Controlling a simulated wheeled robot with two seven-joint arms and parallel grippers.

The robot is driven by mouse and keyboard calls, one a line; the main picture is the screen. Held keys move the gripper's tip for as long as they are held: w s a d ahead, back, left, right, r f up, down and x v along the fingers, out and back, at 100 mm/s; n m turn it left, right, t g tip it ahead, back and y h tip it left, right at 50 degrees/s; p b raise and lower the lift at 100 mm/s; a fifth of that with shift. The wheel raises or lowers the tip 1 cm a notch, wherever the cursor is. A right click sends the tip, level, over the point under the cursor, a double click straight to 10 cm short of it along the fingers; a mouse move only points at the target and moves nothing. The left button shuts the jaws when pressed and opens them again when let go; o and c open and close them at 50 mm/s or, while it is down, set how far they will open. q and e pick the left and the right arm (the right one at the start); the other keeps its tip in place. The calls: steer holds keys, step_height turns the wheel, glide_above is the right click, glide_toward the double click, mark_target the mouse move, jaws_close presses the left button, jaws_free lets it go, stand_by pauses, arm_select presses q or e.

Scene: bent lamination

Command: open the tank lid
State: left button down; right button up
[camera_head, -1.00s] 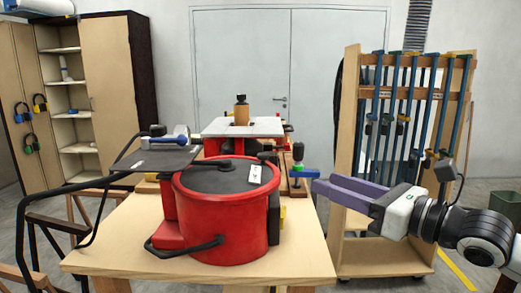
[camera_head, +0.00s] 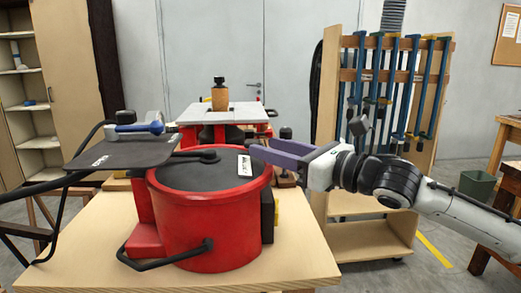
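The red tank (camera_head: 205,225) stands on a light wooden bench. Its dark round lid (camera_head: 205,173) lies flat on top, inside the red rim, and looks closed. A white label (camera_head: 244,165) is on the lid's right side, and a black handle-like bar (camera_head: 195,155) lies across its far part. My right gripper (camera_head: 261,147) has purple fingers, set apart with nothing seen between them. It points left at the tank's right rim, near the label; I cannot tell whether it touches. My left gripper is out of view.
A dark flat plate (camera_head: 120,151) on a black frame stands left of the tank. A machine with a pale table (camera_head: 225,112) is behind. A wooden rack of blue clamps (camera_head: 345,75) stands at the right. The wooden bench top (camera_head: 285,265) is clear in front.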

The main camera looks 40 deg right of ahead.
steer(key=shift+x, duration=1)
steer(key=shift+w+p, duration=0.35)
steer(key=shift+w, duration=0.35)
steer(key=shift+a, duration=0.1)
jaws_close()
